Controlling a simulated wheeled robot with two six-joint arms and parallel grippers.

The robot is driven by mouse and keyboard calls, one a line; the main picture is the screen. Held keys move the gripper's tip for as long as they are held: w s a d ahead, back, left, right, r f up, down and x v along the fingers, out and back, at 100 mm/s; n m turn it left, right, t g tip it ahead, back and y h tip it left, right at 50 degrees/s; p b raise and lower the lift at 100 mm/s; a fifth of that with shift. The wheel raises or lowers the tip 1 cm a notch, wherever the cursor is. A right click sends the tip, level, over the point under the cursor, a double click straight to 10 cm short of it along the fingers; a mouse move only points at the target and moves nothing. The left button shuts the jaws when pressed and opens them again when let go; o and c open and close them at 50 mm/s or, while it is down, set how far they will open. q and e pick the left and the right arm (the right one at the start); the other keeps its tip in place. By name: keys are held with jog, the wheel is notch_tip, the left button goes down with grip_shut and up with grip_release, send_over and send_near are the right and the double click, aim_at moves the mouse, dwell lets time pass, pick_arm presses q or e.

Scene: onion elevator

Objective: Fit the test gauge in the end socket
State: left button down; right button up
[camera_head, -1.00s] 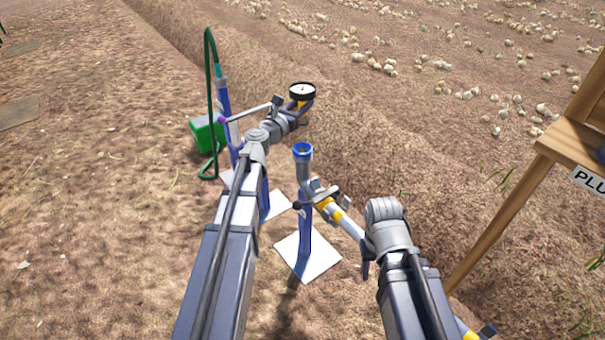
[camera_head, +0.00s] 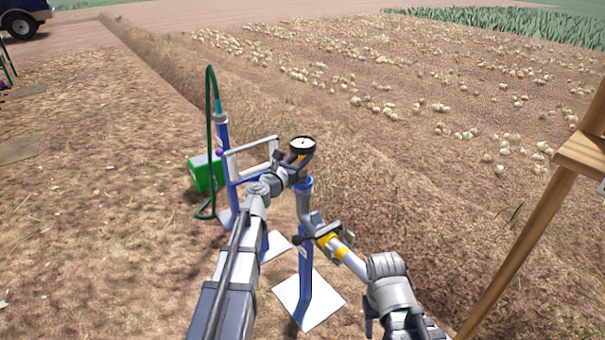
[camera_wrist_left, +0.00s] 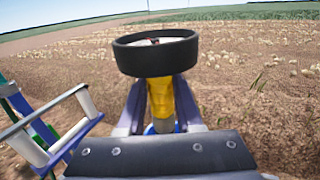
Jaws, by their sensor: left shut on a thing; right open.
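The test gauge (camera_head: 302,145) has a white dial, a black rim and a yellow stem; the stem shows in the left wrist view (camera_wrist_left: 161,98). My left gripper (camera_head: 299,163) is shut on the stem and holds the gauge upright. The end socket (camera_head: 304,183) is the blue-ringed top of a grey bent pipe on a blue post. The gauge is right above it in the head view; whether the stem touches or enters the socket is hidden. A bit of blue shows below the stem in the wrist view. My right gripper (camera_head: 318,233) is open at the pipe below the socket.
A blue post with a green hose (camera_head: 209,130) and a white-barred frame (camera_head: 252,146) stands left of my left gripper. A green box (camera_head: 205,173) sits behind it. A white base plate (camera_head: 309,302) lies under the socket post. A wooden stand (camera_head: 530,230) is at right.

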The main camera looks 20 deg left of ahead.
pick_arm(q)
jog(key=shift+f+b, duration=1.8)
jog(key=shift+f+b, duration=0.4)
jog(key=c, duration=0.6)
grip_release()
jog(key=shift+r+p, duration=0.55)
jog(key=v, duration=1.2)
jog(key=shift+f, duration=0.1)
jog(key=shift+d, duration=0.1)
